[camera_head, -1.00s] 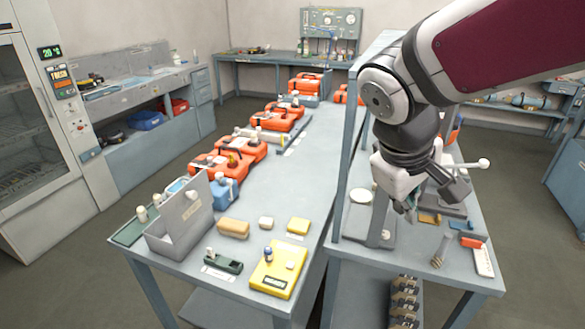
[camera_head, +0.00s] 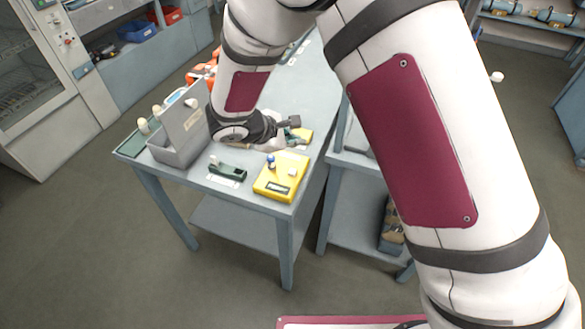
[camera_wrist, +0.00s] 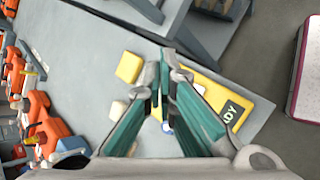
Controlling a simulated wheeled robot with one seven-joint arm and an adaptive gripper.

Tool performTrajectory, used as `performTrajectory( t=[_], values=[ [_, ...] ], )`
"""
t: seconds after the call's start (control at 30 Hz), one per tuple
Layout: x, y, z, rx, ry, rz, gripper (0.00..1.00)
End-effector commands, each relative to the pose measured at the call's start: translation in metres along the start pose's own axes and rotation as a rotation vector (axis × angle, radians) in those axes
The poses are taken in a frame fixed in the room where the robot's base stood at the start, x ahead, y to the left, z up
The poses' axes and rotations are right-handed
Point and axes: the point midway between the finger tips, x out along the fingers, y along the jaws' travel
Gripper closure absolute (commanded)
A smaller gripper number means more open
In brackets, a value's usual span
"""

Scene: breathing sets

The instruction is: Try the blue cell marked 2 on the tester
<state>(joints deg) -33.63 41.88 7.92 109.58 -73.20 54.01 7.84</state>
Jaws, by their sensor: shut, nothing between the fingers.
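The yellow tester (camera_head: 282,187) lies at the front right corner of the bench. A small blue cell with a pale top (camera_head: 270,161) stands upright on the tester's far left part; its number is too small to read. My gripper (camera_head: 293,138) is shut and empty, just beyond the tester. In the wrist view my teal fingers (camera_wrist: 163,62) meet at their tips and hide part of the tester (camera_wrist: 243,98). Its dark display shows letters ending in "ADY". A bit of blue (camera_wrist: 168,128) shows between the fingers. A dark green holder (camera_head: 229,172) lies left of the tester.
A grey open box (camera_head: 175,152) stands left of the holder, beside a green tray (camera_head: 130,146). A yellow block (camera_wrist: 129,67) lies close to my fingers. Orange cases (camera_wrist: 40,104) line the bench behind. A lower side bench (camera_head: 352,163) stands to the right.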

Motion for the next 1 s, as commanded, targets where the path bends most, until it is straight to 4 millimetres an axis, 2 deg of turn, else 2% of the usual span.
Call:
performTrajectory(
  t=[0.37,1.0],
  values=[
    [0.003,-0.002,-0.001,0.001,0.000,-0.001,1.00],
    [0.055,-0.038,-0.039,0.000,-0.001,-0.001,1.00]
  ],
)
